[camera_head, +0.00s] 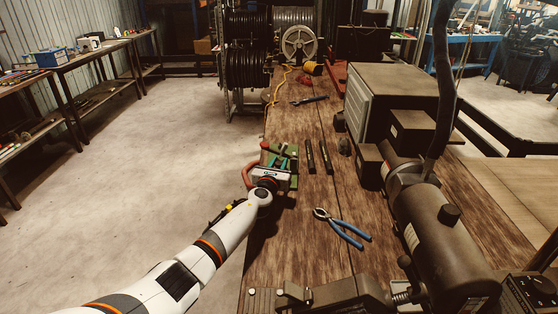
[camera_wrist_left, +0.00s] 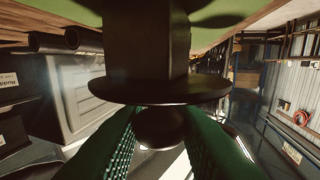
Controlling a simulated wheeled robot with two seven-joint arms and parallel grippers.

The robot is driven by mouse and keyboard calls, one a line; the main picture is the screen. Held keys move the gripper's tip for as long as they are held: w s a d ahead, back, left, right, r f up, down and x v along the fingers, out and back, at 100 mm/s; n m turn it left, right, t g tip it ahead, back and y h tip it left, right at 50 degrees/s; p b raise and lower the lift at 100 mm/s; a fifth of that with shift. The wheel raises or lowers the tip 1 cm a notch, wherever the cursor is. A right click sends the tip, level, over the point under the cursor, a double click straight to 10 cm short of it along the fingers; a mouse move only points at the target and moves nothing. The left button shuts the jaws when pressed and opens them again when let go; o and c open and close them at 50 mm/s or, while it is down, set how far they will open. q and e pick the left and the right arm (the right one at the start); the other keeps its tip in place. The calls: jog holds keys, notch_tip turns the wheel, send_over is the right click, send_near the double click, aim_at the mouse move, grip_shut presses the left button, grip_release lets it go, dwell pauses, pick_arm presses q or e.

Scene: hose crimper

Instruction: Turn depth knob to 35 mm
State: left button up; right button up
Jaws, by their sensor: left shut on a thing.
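My left gripper (camera_head: 277,168) reaches in from the left to a green device (camera_head: 291,151) at the left edge of the wooden bench. In the left wrist view, its green ribbed fingers (camera_wrist_left: 158,140) are closed on the rounded end of a dark part with a wide flange, which looks like the depth knob (camera_wrist_left: 160,90). The fingers hide its sides, and I can read no scale or number on it. In the head view, the gripper hides the knob. My right gripper is not in view.
Two dark rods (camera_head: 318,157) lie just right of the green device. Blue-handled pliers (camera_head: 342,229) lie nearer on the bench. A large dark machine (camera_head: 440,235) with a hose fills the right side. A red curved handle (camera_head: 247,176) is beside my gripper. The floor at left is clear.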

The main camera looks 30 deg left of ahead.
pick_arm(q)
jog(key=n+y, duration=0.2)
jog(key=y, duration=0.1)
jog(key=shift+d+g, duration=0.15)
jog(key=shift+g, duration=0.25)
jog(key=n+g+y, duration=0.1)
jog(key=y, duration=0.1)
jog(key=shift+f+n+y, duration=0.15)
jog(key=shift+n+y, duration=0.15)
jog(key=shift+n, duration=0.1)
jog(key=n+g+y+b, duration=0.3)
jog(key=b, duration=0.2)
jog(key=n+g+y+b, duration=0.2)
jog(key=g+y+b, duration=0.1)
jog(key=b, duration=0.2)
jog(key=shift+f+n+g+b, duration=0.2)
jog(key=shift+n+g+b, duration=0.1)
jog(key=shift+n+b, duration=0.1)
jog(key=shift+r+n+g+y+b, duration=0.3)
jog(key=shift+n+g+y+b, duration=0.15)
jog(key=shift+b, duration=0.45)
